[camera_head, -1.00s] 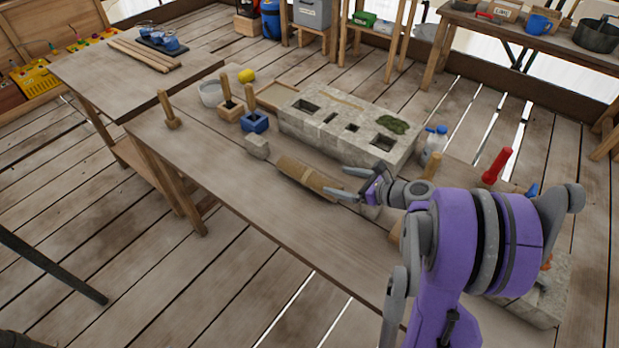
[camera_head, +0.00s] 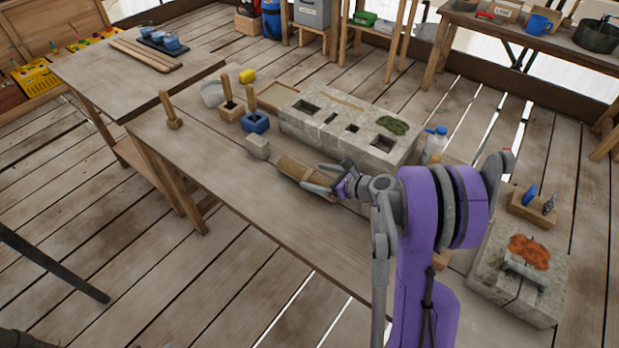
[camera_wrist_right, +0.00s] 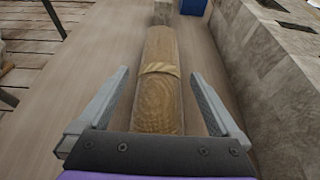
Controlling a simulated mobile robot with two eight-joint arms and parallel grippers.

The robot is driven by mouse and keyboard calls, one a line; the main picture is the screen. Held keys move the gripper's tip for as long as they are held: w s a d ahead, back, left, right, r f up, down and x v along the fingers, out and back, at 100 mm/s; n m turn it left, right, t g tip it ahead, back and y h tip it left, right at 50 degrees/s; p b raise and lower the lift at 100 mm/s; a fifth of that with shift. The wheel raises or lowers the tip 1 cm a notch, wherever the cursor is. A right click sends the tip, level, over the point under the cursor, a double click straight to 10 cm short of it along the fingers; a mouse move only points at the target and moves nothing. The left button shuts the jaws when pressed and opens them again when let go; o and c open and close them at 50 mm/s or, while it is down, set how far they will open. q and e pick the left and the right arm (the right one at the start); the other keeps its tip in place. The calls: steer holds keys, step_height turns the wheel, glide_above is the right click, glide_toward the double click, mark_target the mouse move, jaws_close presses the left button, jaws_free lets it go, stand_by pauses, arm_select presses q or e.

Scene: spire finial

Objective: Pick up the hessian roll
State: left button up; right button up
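The hessian roll (camera_head: 296,170) is a brown cylinder with a lighter band. It lies on the wooden table in front of the long stone block. In the right wrist view the roll (camera_wrist_right: 158,95) runs lengthwise between the fingers. My right gripper (camera_head: 318,176) is open, with one finger on each side of the roll's near end. In the right wrist view my right gripper (camera_wrist_right: 160,90) shows gaps between both fingers and the roll. Its near end is hidden behind the gripper body. My left gripper is not in view.
The long stone block (camera_head: 318,132) with square holes stands close behind the roll. A small stone cube (camera_head: 258,146) sits just past its far end. A blue wooden-handled tool holder (camera_head: 254,122) and white bottle (camera_head: 434,146) stand nearby. The front table strip (camera_head: 235,185) is clear.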

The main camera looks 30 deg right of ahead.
jaws_close()
stand_by(0.3)
